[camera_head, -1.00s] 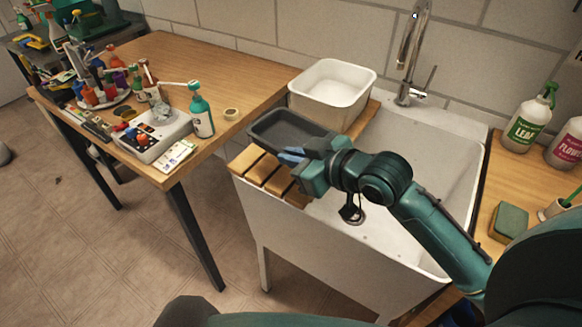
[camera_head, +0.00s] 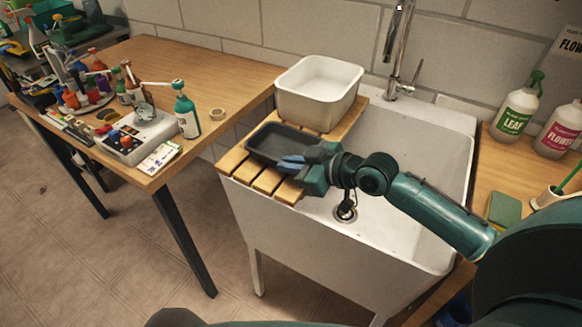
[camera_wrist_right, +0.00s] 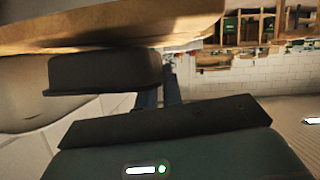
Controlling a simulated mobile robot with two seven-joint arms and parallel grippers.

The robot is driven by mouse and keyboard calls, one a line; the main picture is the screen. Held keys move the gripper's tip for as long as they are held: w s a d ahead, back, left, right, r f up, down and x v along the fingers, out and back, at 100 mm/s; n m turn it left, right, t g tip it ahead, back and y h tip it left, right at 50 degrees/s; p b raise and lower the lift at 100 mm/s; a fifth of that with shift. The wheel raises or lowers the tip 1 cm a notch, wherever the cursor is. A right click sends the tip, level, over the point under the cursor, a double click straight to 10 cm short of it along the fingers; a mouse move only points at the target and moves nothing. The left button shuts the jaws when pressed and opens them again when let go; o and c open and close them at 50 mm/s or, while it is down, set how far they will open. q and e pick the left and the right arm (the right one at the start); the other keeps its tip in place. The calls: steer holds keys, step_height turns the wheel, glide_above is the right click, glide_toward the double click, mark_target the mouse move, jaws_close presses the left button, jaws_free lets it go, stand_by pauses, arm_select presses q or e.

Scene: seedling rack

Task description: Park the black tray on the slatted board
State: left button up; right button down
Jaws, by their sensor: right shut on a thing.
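The black tray (camera_head: 258,158) is a shallow dark rectangular dish with a rim. It is over the near part of the slatted board (camera_head: 233,159), low and close to the slats; I cannot tell whether it touches them. The board's wooden slats lie across the left side of the white sink. My right gripper (camera_head: 292,163) is shut on the tray's right side. In the right wrist view the tray (camera_wrist_right: 105,70) shows dark beside the fingers (camera_wrist_right: 160,95). My left gripper is not in view.
A white tub (camera_head: 318,105) stands at the board's far end, close behind the tray. The sink basin (camera_head: 385,235) lies right of the board, with a tap (camera_head: 398,60) behind. A wooden table (camera_head: 190,75) with bottles and a white device stands left.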

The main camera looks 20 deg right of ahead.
steer(key=shift+f, duration=0.5)
steer(key=shift+f, duration=0.2)
steer(key=c, duration=1.6)
jaws_free()
steer(key=shift+o, duration=0.2)
steer(key=shift+r, duration=0.1)
steer(key=shift+s+r, duration=0.1)
steer(key=shift+r, duration=0.05)
steer(key=v, duration=1.1)
steer(key=shift+s+d, duration=0.25)
steer(key=shift+s, duration=0.1)
steer(key=shift+r, duration=0.15)
